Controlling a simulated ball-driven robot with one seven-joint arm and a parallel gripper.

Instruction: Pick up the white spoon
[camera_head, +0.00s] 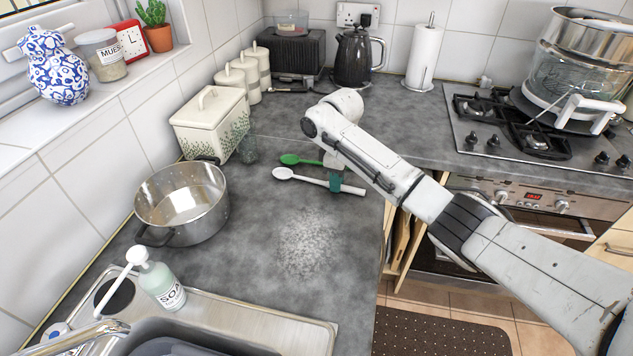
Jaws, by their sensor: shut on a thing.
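The white spoon (312,181) lies with its bowl to the left and its handle to the right, at or just above the grey worktop. My gripper (336,182) points down at it, with its teal fingertips closed around the middle of the handle. I cannot tell whether the spoon touches the worktop. My wrist hides most of the gripper body.
A steel pot (182,208) stands left, a soap bottle (163,284) by the sink edge, and a cream bread bin (205,130) behind. White powder (306,242) is scattered on the worktop in front.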

